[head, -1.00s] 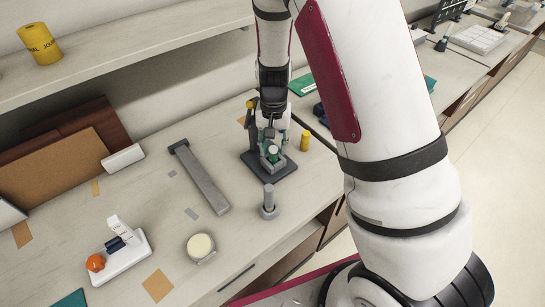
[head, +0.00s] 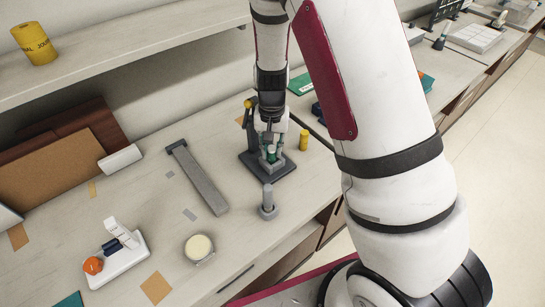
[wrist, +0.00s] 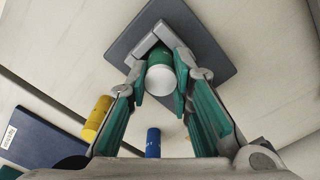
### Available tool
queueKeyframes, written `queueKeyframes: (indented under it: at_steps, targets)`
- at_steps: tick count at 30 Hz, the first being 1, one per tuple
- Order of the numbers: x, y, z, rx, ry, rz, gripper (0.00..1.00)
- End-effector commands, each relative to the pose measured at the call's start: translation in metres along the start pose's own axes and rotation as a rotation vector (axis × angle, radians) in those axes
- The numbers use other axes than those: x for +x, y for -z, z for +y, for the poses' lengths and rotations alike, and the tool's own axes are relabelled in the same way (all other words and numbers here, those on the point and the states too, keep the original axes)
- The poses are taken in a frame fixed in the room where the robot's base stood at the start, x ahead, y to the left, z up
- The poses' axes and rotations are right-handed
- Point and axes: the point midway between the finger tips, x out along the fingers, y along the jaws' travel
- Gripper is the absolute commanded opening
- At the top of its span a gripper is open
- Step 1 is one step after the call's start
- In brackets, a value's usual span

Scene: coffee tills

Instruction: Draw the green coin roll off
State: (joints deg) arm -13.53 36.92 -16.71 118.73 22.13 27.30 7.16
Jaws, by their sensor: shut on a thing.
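The green coin roll (wrist: 160,62) with a pale end shows between my fingers in the wrist view. It sits at a grey angled bracket (wrist: 136,55) on a dark base plate (wrist: 207,45). In the head view the green coin roll (head: 270,153) is at the grey block on the dark stand's plate (head: 285,175). My gripper (wrist: 160,82) is shut on the green coin roll, one finger on each side. My gripper also shows in the head view (head: 272,142), coming down from above. Whether the roll is clear of the bracket I cannot tell.
A yellow roll (head: 304,140) stands right of the stand. A blue roll (wrist: 153,142) shows in the wrist view. A grey post (head: 268,198) stands in front, a long grey bar (head: 200,180) lies left, and a round pale-topped tin (head: 199,248) is nearer the front edge.

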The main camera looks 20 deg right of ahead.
Motion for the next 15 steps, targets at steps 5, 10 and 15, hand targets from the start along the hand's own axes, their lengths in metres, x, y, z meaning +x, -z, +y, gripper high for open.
queueKeyframes:
  at_steps: [5, 10, 15]
  targets:
    - [-0.004, 0.0, 0.0, 0.0, 0.0, 0.001, 0.0]
    - [-0.007, 0.0, 0.0, 0.0, 0.0, 0.001, 0.0]
    - [-0.018, 0.0, 0.0, -0.001, 0.001, 0.002, 0.0]
